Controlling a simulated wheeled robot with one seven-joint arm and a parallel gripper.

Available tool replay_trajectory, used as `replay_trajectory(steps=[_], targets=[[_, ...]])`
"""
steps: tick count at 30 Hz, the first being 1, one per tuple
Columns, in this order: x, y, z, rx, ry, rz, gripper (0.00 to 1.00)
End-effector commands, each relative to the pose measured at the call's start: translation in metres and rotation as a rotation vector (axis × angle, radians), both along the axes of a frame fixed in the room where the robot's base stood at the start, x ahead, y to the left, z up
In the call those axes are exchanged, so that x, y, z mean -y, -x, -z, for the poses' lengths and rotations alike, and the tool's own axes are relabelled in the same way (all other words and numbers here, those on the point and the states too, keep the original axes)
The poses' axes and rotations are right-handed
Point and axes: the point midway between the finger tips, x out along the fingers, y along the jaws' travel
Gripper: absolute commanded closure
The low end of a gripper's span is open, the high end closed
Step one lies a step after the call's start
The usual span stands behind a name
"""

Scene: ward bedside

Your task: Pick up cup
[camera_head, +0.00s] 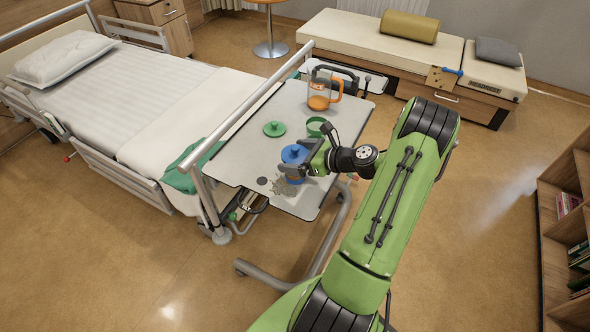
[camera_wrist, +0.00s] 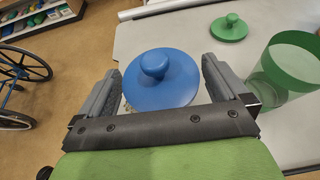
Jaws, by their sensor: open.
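A blue-lidded cup (camera_head: 293,153) stands on the overbed table (camera_head: 245,158) near its front edge. In the wrist view its round blue lid with a knob (camera_wrist: 158,78) sits between the two fingers of my gripper (camera_wrist: 162,66). My gripper (camera_head: 293,170) is open around it, one finger on each side; the lid hides most of the cup body, so contact cannot be told. A green open cup (camera_head: 315,127) stands just behind, also at the right of the wrist view (camera_wrist: 290,66). A separate green lid (camera_head: 274,128) lies to its left.
A clear pitcher with an orange handle (camera_head: 320,93) stands at the table's far end. A dark disc (camera_head: 262,180) and a greyish patch (camera_head: 286,188) lie near the front edge. A bed with a rail (camera_head: 130,120) borders the table's left.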

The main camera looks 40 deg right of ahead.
Motion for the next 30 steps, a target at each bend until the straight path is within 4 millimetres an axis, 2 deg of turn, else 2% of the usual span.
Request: replay_trajectory(steps=[3,10,20,26,30], targets=[[-0.005,-0.015,0.009,-0.001,0.0,-0.002,0.0],[-0.006,-0.018,0.009,-0.001,-0.001,0.0,0.0],[-0.006,-0.018,0.008,-0.001,-0.001,0.0,0.48],[-0.006,-0.018,0.007,0.0,0.0,0.0,0.49],[-0.005,-0.018,-0.014,0.002,0.004,0.0,0.49]])
